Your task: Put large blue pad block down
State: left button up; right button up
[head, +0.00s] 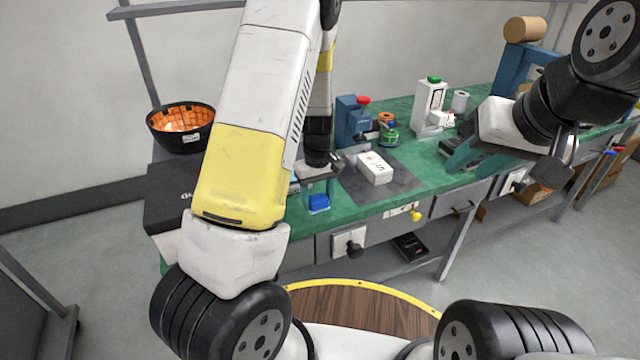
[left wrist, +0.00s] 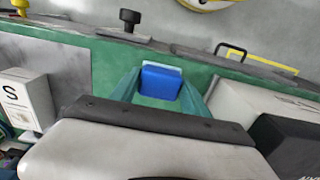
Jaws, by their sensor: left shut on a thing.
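The large blue pad block (head: 319,202) is between the fingers of my left gripper (head: 318,196), which is shut on it. In the left wrist view the block (left wrist: 160,82) shows a blue face with a paler edge, held between the two greenish fingers. It is at the front edge of the green bench (head: 372,208), left of the grey mat (head: 402,182). I cannot tell whether it touches the bench top.
A white box marked S (head: 375,168) lies on the mat. A dark blue device with a red knob (head: 352,122) and a white device with a green knob (head: 430,105) stand behind. An orange-lined black bowl (head: 181,125) and a black box (head: 168,190) are at left.

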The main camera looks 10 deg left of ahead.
aim_at(311, 200)
pick_arm(q)
jog(key=w+a, duration=0.2)
jog(key=w, duration=0.1)
jog(key=shift+a+f, duration=0.2)
jog(key=shift+a, duration=0.05)
jog(key=shift+w+a+f, duration=0.15)
jog(key=shift+f, duration=1.6)
jog(key=shift+f, duration=0.1)
jog(key=o, duration=1.2)
